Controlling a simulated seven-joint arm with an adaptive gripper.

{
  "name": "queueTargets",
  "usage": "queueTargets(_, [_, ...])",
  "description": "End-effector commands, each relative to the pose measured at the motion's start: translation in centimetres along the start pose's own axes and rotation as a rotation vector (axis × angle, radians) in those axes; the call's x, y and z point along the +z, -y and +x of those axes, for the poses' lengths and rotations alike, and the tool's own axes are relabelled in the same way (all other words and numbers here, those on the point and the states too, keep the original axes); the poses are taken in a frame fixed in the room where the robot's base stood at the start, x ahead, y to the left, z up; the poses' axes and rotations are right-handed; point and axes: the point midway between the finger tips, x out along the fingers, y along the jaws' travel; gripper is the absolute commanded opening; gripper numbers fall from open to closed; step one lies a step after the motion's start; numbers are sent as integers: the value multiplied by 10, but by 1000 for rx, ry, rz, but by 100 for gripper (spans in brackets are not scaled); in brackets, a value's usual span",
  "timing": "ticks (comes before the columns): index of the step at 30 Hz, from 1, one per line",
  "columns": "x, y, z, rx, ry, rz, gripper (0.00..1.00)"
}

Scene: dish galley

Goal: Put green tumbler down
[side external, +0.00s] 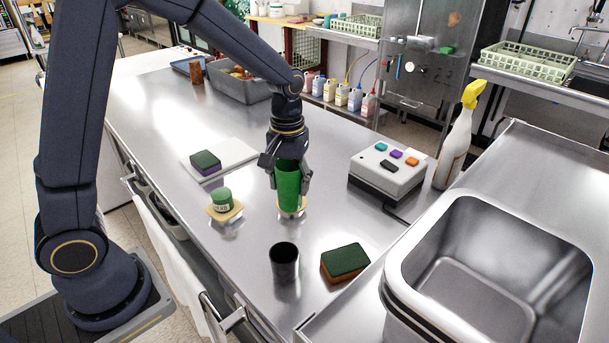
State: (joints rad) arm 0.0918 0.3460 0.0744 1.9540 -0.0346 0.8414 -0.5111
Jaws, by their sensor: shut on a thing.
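The green tumbler (288,183) is upright between the fingers of my gripper (287,183), which is shut on it. The fingers hide parts of the tumbler's sides.
A dark cup (284,263) and a green-topped sponge (346,260) stand in front. A small green-lidded jar (222,199) sits to the left on a tan square. A button box (388,172), spray bottle (458,138) and sink basin (490,270) are at the right.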

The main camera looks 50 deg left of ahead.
Motion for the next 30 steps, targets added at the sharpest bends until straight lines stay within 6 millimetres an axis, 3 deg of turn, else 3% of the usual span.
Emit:
queueTargets(1, [-2, -10, -15, 3, -6, -44, 24])
queueTargets(4, [-2, -24, -32, 1, -3, -71, 24])
queueTargets(16, [0, -33, -36, -1, 1, -44, 24])
queueTargets(20, [-15, -42, -26, -3, 3, -44, 23])
queueTargets(30, [-85, -89, 21, -4, 4, -42, 24])
